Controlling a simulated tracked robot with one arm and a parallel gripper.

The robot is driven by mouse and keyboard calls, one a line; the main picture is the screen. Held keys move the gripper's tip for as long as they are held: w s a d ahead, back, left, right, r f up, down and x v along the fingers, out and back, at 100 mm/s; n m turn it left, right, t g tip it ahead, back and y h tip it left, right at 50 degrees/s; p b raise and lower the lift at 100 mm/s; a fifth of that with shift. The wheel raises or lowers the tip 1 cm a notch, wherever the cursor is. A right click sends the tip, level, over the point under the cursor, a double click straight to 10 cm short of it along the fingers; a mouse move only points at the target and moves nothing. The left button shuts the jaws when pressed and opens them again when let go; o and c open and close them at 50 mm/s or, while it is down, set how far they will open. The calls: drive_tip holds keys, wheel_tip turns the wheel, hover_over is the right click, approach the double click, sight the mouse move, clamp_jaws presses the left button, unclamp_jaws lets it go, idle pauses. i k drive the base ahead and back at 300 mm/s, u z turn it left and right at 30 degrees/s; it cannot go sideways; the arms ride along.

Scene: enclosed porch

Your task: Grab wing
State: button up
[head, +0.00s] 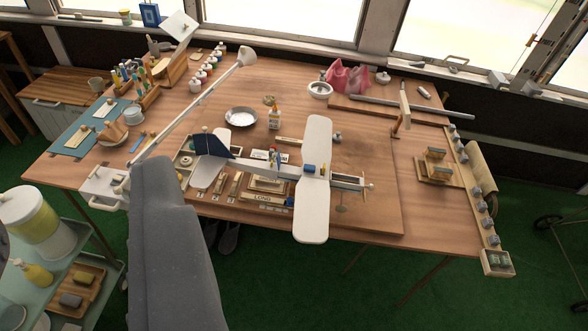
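The wing (312,215) is a long, pale, round-ended panel on the model aeroplane in the middle of the workbench. It lies crosswise to the slim grey fuselage (255,168), with one end toward the windows and the other toward the bench's front edge. The tail has a dark blue fin (212,143) and a pale tailplane (207,174) at the left. The propeller end points right. A small blue item (309,169) sits near the wing's middle. A large grey part, probably my arm, fills the lower left. No gripper fingers are visible, and nothing of mine touches the wing.
A white lamp arm (190,107) slants across the bench's left side. A glue bottle (274,118) and metal dish (241,116) stand behind the aeroplane. A wooden clamp (403,112) stands to its right. The bench's right front is mostly bare; a cart (100,262) stands lower left.

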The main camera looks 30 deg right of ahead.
sight(311, 215)
drive_tip(key=u, duration=0.1)
drive_tip(key=i, duration=1)
drive_tip(key=z, duration=0.1)
